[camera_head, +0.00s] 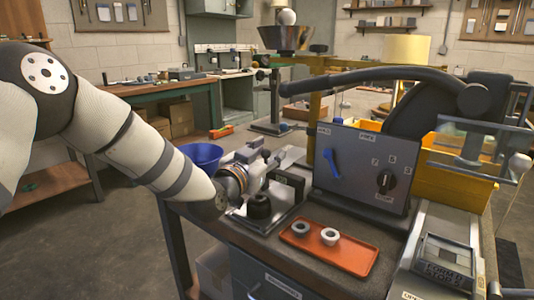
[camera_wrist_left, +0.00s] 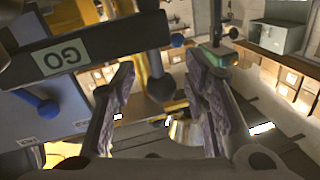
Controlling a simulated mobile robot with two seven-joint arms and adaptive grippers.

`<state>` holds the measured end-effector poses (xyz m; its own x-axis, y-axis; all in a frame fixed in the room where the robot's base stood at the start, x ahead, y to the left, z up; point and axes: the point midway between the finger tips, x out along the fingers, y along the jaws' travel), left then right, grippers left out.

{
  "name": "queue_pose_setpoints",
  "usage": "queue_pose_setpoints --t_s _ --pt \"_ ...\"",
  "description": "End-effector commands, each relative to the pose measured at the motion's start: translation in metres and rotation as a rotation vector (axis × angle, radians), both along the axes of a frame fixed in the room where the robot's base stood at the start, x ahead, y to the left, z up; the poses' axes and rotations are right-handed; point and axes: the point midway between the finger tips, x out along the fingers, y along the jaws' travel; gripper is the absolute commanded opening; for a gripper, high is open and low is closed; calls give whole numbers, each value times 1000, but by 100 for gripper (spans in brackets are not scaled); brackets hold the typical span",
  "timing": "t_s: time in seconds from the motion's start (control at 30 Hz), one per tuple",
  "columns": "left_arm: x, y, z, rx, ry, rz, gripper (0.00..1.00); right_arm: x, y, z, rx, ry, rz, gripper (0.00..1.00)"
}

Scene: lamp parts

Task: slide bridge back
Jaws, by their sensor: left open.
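No part is clearly labelled as the bridge. A yellow beam (camera_head: 335,61) spans behind the grey control panel (camera_head: 352,176) in the head view and may be it, but I cannot tell. My left gripper (camera_head: 268,163) is over the bench, left of the panel. In the left wrist view my left gripper (camera_wrist_left: 160,98) is open, its two fingers apart. A panel with an upside-down GO label (camera_wrist_left: 61,57) is at upper left. No right gripper can be made out.
An orange tray (camera_head: 350,258) with two rings lies in front. A long black handle (camera_head: 365,76) arches above the panel.

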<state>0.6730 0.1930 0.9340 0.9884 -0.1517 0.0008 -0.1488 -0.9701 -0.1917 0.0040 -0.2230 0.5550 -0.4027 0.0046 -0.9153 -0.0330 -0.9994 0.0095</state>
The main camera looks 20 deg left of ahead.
Motion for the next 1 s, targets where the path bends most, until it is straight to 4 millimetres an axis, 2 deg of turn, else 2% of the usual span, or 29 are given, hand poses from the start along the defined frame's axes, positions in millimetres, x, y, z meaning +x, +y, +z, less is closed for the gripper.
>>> queue_pose_setpoints --t_s 0.07,0.17,0.4,0.53,0.7,1.0 --pt "-3 1 0 0 1 0 41 0 0 0 0 0 0 40" --pt "-19 3 0 -1 1 -1 41 0 0 0 0 0 0 40" --pt "-84 13 0 -1 2 -1 41 0 0 0 0 0 0 40" --pt "-108 17 0 -1 1 -1 41 0 0 0 0 0 0 40" --pt "-119 18 0 0 0 -1 41 0 0 0 0 0 0 40" --pt "-119 18 0 0 0 0 41 0 0 0 0 0 0 40"
